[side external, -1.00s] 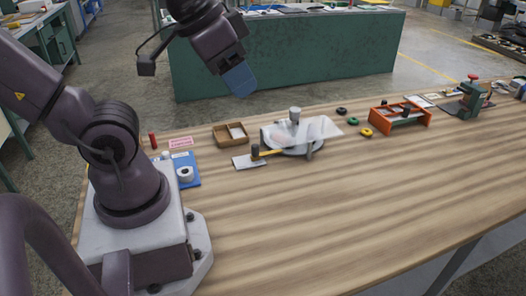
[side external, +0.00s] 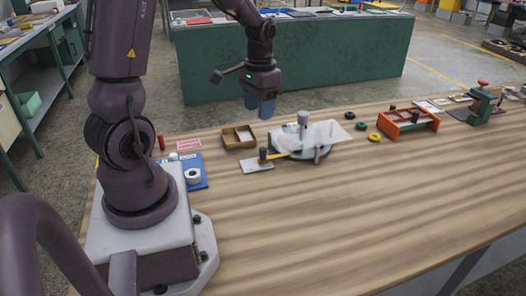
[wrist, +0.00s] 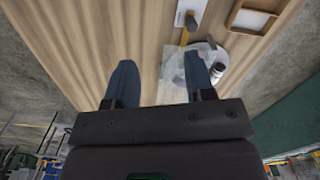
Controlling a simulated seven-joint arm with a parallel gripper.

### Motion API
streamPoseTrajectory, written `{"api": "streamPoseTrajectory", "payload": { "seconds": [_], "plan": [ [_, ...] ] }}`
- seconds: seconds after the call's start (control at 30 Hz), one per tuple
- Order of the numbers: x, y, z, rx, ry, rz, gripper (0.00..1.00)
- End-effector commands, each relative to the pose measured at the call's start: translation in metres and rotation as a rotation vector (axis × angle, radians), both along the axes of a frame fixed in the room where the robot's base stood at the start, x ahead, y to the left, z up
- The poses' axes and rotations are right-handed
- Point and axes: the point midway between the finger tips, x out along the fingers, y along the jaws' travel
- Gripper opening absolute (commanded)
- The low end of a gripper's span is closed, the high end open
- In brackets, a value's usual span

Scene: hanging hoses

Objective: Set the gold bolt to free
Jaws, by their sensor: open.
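The gold bolt (side external: 276,155) is a thin yellow bar. It runs from a dark knob on a white plate (side external: 257,167) toward a round fixture with a clear sheet (side external: 325,132) and a grey cylinder (side external: 303,118) on it. In the wrist view the gold bolt (wrist: 184,38) shows near the top, beside the dark knob (wrist: 192,21). My gripper (side external: 259,108) hangs above the table's far side, behind and left of the fixture, empty. Its two blue fingers point down and stand apart in the wrist view (wrist: 160,72); one overlaps part of the fixture.
A wooden tray (side external: 226,144) stands left of the fixture. A blue board with a white ring (side external: 193,176) is further left. Dark and yellow rings (side external: 374,137) and an orange frame (side external: 383,124) lie to the right. The front of the table is clear.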

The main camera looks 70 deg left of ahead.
Motion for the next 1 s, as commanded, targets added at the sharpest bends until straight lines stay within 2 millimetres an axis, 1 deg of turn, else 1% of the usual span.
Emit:
{"api": "streamPoseTrajectory", "payload": {
  "seconds": [0.03, 0.1, 0.2, 0.23, 0.27, 0.3, 0.43, 0.57, 0.67, 0.9, 1.0],
  "plan": [
    [0.001, 0.017, -0.019, -0.02, 0.022, -0.005, 0.49],
    [0.004, 0.034, -0.038, -0.034, 0.031, -0.034, 0.49],
    [0.011, 0.053, -0.058, -0.04, 0.025, -0.101, 0.49],
    [0.015, 0.058, -0.062, -0.037, 0.018, -0.133, 0.49],
    [0.022, 0.062, -0.062, -0.024, 0.002, -0.173, 0.49],
    [0.028, 0.066, -0.056, -0.003, -0.018, -0.215, 0.49],
    [0.031, 0.068, -0.057, 0.008, -0.03, -0.282, 0.49],
    [0.03, 0.067, -0.069, 0.005, -0.027, -0.292, 0.49],
    [0.03, 0.066, -0.086, 0.004, -0.026, -0.291, 0.49],
    [0.029, 0.066, -0.137, 0.004, -0.025, -0.29, 0.49],
    [0.029, 0.066, -0.155, 0.004, -0.026, -0.289, 0.49]
  ]
}}
